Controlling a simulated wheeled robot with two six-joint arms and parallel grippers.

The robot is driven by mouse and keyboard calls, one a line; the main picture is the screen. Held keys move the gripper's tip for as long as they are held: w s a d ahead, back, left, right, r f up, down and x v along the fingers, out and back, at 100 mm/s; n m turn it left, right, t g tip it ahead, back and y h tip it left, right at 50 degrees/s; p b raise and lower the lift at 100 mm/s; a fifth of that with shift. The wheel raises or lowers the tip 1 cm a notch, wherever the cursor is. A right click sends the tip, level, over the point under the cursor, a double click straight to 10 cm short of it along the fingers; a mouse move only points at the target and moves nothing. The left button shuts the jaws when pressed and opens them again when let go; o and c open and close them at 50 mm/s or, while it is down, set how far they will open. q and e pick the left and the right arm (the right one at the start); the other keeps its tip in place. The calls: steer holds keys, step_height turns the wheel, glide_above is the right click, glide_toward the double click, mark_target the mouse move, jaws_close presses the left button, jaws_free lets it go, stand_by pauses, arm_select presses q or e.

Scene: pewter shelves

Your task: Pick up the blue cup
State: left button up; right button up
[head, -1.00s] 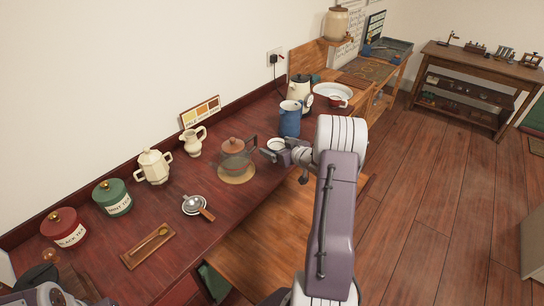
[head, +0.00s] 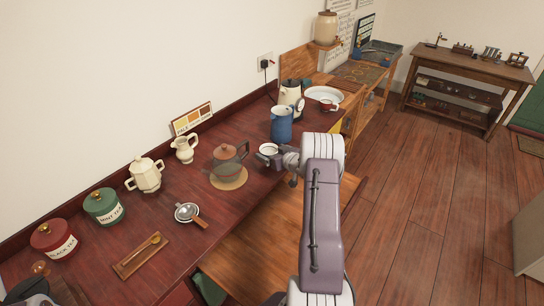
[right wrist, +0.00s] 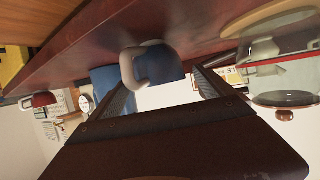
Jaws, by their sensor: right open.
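The blue cup (head: 268,148) stands on the red-brown counter, its pale inside and rim showing in the head view. In the right wrist view the cup (right wrist: 160,66) shows its blue body and a white handle. My right gripper (head: 271,158) is at the cup's near side, its open fingers reaching toward it. In the right wrist view the cup appears between the two fingers, with a gap to the right one; I cannot tell whether either touches. Part of my left arm shows at the lower left corner; its jaws are not clear.
A blue jug (head: 281,125) stands just behind the cup, near a cream kettle (head: 291,95). A glass teapot (head: 228,160) on a round mat is to the left. A red mug (head: 328,105) and a white plate (head: 323,93) are farther back. Open floor lies to the right.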

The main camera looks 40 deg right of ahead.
steer(key=shift+x, duration=0.9)
steer(key=shift+s, duration=0.15)
steer(key=c, duration=1.6)
step_height(320, 180, up, 10)
steer(key=p, duration=0.1)
